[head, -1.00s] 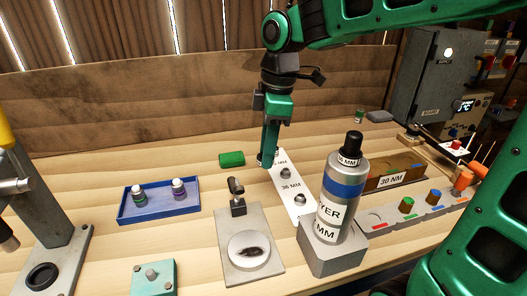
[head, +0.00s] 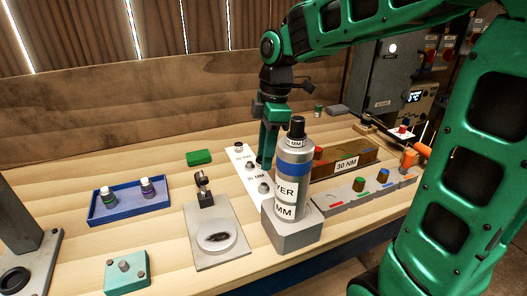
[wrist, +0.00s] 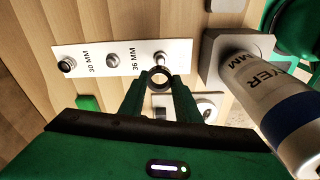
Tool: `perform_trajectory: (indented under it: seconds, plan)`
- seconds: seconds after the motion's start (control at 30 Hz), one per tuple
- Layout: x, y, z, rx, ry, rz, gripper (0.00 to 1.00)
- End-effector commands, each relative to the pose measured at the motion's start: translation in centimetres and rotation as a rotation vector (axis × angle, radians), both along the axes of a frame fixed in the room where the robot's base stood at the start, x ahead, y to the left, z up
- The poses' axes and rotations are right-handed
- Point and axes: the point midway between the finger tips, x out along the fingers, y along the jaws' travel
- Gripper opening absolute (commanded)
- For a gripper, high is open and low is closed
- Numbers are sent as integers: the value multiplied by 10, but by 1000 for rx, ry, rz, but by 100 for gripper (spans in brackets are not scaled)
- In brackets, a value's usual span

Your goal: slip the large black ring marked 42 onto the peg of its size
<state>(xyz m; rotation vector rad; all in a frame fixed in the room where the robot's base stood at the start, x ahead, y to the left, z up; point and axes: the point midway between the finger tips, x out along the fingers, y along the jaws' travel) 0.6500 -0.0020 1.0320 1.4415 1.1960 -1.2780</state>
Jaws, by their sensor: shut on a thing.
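My gripper (head: 264,163) is shut on the black ring (wrist: 160,87), which shows between its fingertips in the wrist view. The number on the ring cannot be read. A white peg board (head: 241,178) carries metal pegs in a row, with labels 30 MM and 36 MM legible. The 30 MM peg (wrist: 67,65) shows dark around it. The 36 MM peg (wrist: 113,60) is bare. A third peg (wrist: 160,57) shows just beyond the held ring in the wrist view; its label is hidden. The ring appears above the board and apart from this peg.
A tall grey canister (head: 292,185) with a blue band stands in a grey block close right of the board.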

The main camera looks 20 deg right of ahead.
Motion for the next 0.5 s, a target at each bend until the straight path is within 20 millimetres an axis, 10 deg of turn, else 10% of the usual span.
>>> perform_trajectory:
  seconds: [0.5]
  plan:
    - [0, 0, -41, 0, 1, -1, 9]
